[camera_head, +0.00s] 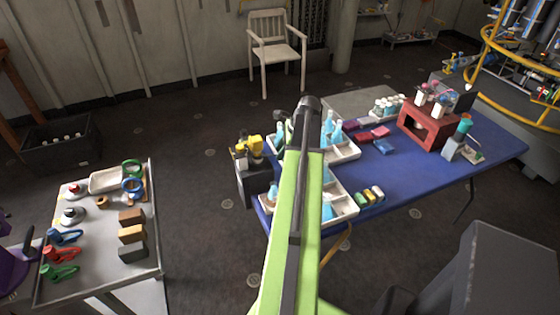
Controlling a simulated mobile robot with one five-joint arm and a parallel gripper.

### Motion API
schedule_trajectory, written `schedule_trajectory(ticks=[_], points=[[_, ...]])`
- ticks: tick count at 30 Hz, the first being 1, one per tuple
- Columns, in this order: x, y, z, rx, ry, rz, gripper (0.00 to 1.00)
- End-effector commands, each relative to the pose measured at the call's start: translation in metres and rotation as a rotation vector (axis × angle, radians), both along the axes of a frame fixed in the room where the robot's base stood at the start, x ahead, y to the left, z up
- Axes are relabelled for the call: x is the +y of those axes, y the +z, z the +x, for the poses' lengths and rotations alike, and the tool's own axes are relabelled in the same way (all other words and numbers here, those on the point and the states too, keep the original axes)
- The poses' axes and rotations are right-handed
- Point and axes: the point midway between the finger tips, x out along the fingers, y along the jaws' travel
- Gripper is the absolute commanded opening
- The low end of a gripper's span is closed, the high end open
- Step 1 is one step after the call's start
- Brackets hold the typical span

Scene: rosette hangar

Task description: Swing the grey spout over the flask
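Several light-blue flasks stand in a white compartment tray on the blue table; one flask (327,211) is in the near part and another (336,136) farther back. I cannot tell which is the task's flask. I cannot pick out a grey spout for certain. A small grey block (452,147) with a teal-topped part beside it stands at the table's right. My green arm reaches up the middle of the picture and hides part of the tray. My gripper's fingers do not show; the arm's visible far end is a dark rounded part.
The blue table (420,172) also bears a red box-like stand (425,128) and coloured blocks. A dark box (256,180) with yellow parts stands by its left end. A grey cart (100,262) with clips and blocks is at left. Floor between is clear.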

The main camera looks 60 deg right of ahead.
Motion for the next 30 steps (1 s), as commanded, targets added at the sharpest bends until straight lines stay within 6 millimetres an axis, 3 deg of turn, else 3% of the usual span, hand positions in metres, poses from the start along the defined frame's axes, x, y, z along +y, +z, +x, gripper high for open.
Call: schedule_trajectory(ticks=[2, 11, 18, 30], points=[[0.0005, -0.0073, 0.0027, 0.0, 0.0, 0.0, 0.3], [0.001, -0.0064, 0.0041, 0.0, 0.0, 0.0, 0.3], [0.0012, -0.0065, 0.0041, 0.0, 0.001, 0.0, 0.0], [0.0014, -0.0066, 0.0043, 0.0, 0.001, 0.0, 0.0]])
